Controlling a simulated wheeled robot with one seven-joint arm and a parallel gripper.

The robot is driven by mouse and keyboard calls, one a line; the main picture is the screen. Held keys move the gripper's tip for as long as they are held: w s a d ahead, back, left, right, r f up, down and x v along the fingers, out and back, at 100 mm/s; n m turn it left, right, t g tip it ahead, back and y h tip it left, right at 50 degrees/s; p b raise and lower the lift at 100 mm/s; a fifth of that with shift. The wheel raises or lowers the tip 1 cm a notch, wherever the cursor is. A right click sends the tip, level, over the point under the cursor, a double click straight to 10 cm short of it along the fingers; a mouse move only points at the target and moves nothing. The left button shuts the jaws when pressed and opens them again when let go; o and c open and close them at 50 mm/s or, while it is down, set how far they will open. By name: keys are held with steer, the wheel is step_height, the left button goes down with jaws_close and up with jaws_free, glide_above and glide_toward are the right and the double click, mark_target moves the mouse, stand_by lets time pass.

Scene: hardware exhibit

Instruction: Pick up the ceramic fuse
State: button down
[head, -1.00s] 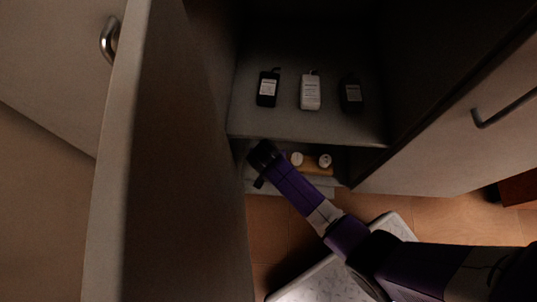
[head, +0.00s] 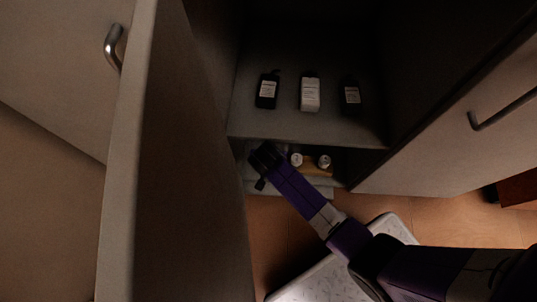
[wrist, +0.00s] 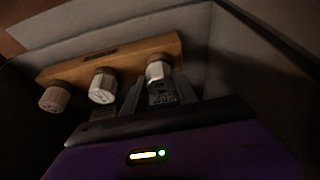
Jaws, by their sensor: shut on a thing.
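A wooden holder (wrist: 110,60) carries three pale cylindrical ceramic pieces in a row. In the wrist view, the ceramic fuse (wrist: 158,71) at the holder's right end is between the fingers of my gripper (wrist: 157,88), which is shut on it. It appears still at the holder, and its lower part is hard to see. A middle piece (wrist: 102,87) and a left piece (wrist: 55,98) stand free of the fingers. In the head view my gripper (head: 262,164) is at the left end of the holder (head: 315,171) and hides the held piece.
A left door panel (head: 170,170) and a right panel with a handle (head: 490,110) flank the opening.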

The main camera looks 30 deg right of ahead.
steer(key=s+r+p, duration=0.6)
steer(key=s+r, duration=0.1)
steer(key=s, duration=0.6)
steer(key=shift+s+d, duration=0.2)
steer(key=shift+d, duration=0.05)
steer(key=shift+w+r, duration=0.1)
